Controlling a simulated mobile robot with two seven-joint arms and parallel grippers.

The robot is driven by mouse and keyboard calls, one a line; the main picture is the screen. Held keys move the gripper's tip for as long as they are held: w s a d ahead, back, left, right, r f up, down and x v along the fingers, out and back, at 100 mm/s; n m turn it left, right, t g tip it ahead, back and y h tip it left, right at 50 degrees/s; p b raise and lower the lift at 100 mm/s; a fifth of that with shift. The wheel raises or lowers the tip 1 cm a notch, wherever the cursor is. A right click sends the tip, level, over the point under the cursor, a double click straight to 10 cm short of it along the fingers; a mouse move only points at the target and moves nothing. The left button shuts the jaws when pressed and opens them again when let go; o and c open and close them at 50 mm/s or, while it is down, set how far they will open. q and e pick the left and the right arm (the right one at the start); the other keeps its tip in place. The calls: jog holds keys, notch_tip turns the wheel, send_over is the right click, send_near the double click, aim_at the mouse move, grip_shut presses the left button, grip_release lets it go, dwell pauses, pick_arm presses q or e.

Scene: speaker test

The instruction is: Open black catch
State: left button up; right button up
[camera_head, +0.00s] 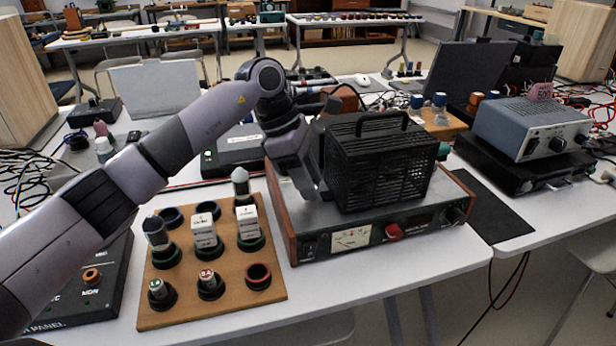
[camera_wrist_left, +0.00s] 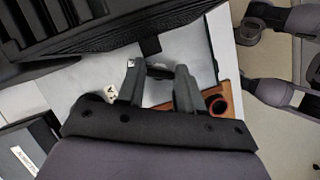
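A black ventilated box (camera_head: 378,160) with a carrying handle stands on a metal-topped instrument with wooden sides (camera_head: 325,240). In the left wrist view, the box (camera_wrist_left: 140,25) fills the upper left. A small black tab, which looks like the catch (camera_wrist_left: 150,46), sticks out from its lower edge. My left gripper (camera_head: 312,185) is at the box's left side in the head view. In the wrist view, the left gripper (camera_wrist_left: 159,70) has its fingers apart, just below the tab. A small dark piece shows between the fingertips; I cannot tell whether they touch it.
A wooden board (camera_head: 220,305) with several knobs and sockets lies left of the instrument, under my left arm. A grey meter unit (camera_head: 530,128) on a black case stands at the right. A dark mat (camera_head: 490,215) lies right of the instrument, otherwise clear.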

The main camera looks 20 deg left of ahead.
pick_arm(q)
jog(key=shift+c, duration=0.4)
jog(key=shift+n+t, duration=0.4)
jog(key=shift+n, duration=0.4)
jog(key=shift+s+n+t+y, duration=0.15)
jog(key=shift+n+t+y, duration=0.3)
jog(key=shift+n, duration=1.25)
jog(key=o, duration=1.1)
jog(key=shift+c, duration=0.2)
